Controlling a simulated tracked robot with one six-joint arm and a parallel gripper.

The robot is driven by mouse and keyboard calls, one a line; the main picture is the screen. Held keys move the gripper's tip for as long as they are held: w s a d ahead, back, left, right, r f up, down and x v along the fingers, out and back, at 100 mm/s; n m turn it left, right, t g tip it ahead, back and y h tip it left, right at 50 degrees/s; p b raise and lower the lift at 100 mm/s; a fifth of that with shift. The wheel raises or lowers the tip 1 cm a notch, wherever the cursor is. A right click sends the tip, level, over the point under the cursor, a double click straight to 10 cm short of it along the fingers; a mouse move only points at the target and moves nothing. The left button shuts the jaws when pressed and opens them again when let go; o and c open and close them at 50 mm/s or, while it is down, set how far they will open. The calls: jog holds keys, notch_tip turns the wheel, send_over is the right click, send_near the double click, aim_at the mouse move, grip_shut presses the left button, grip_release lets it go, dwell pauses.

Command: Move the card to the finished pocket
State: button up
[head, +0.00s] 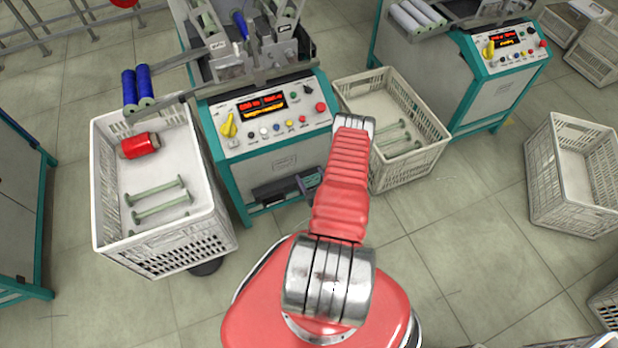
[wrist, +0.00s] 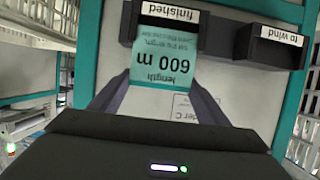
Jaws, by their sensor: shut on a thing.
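The teal card (wrist: 163,68), printed "length 600 m" and seen upside down, is between the two fingertips of my gripper (wrist: 160,86) in the wrist view. My gripper is shut on it. The card's far part overlaps the dark finished pocket (wrist: 128,22), under the upside-down "finished" label. I cannot tell how deep it sits inside the pocket. The dark to wind pocket (wrist: 275,50) is to the right and shows no card. In the head view my red arm reaches to the middle machine and hides my gripper; a small greenish patch there is too small to read.
The machine's control panel (head: 265,118) is above the pockets in the head view. A crate (head: 220,222) with a red bobbin (head: 140,145) and several green spools stands left; another crate (head: 437,150) stands right.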

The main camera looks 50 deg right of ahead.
jog(key=shift+f, duration=1.15)
dwell(0.4)
jog(key=o, duration=1.2)
jog(key=shift+c, duration=0.2)
jog(key=v, duration=1.4)
jog(key=shift+f, duration=0.15)
